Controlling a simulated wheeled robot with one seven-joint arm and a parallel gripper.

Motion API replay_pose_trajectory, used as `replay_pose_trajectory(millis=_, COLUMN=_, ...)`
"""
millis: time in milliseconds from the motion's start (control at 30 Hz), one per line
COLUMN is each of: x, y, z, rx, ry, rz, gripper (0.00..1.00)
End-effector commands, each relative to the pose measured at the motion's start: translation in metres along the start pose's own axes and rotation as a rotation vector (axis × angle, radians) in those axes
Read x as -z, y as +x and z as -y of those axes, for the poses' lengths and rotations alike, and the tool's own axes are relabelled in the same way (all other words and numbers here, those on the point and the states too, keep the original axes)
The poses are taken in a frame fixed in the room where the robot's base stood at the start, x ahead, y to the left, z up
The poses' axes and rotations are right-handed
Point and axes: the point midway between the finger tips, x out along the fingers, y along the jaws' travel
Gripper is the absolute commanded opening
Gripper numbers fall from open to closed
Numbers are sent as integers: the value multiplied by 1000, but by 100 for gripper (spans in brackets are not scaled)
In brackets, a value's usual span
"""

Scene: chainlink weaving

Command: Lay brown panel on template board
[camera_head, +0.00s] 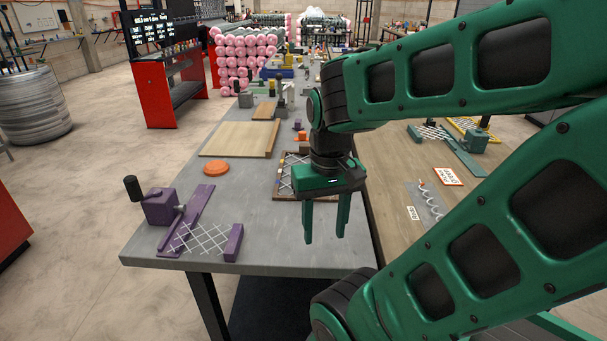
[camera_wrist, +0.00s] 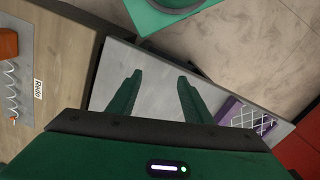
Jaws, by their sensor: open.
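My gripper (camera_head: 324,230) is open and empty, fingers pointing down over the right side of the grey table near its front; the wrist view also shows its two spread fingers (camera_wrist: 160,80) above bare grey surface. Behind my gripper lies a brown-framed panel with white wire mesh (camera_head: 287,185), flat on the table and partly hidden by my gripper. A pale wooden board with a raised edge strip (camera_head: 232,138) lies farther back to the left and looks like the template board. No mesh shows on it.
A purple fixture with a crank (camera_head: 160,206) and purple-ended mesh (camera_head: 205,238) stands at the front left; the mesh also shows in the wrist view (camera_wrist: 250,117). An orange disc (camera_head: 216,168) lies between. A wooden table (camera_head: 385,190) with a wire spiral (camera_head: 432,203) adjoins on the right.

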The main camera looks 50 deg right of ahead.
Motion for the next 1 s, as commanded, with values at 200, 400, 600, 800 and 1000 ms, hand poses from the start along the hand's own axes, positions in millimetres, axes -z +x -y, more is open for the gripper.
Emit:
replay_pose_trajectory(millis=200, x=40, y=-19, z=-2, rx=-13, ry=296, rz=-13, gripper=45)
replay_pose_trajectory(millis=400, x=104, y=-40, z=-4, rx=-22, ry=770, rz=-23, gripper=45)
replay_pose_trajectory(millis=600, x=170, y=-51, z=-9, rx=-16, ry=1242, rz=-29, gripper=45)
replay_pose_trajectory(millis=800, x=223, y=-53, z=-17, rx=-2, ry=1629, rz=-23, gripper=45)
replay_pose_trajectory(millis=1000, x=249, y=-52, z=-21, rx=8, ry=1828, rz=-14, gripper=45)
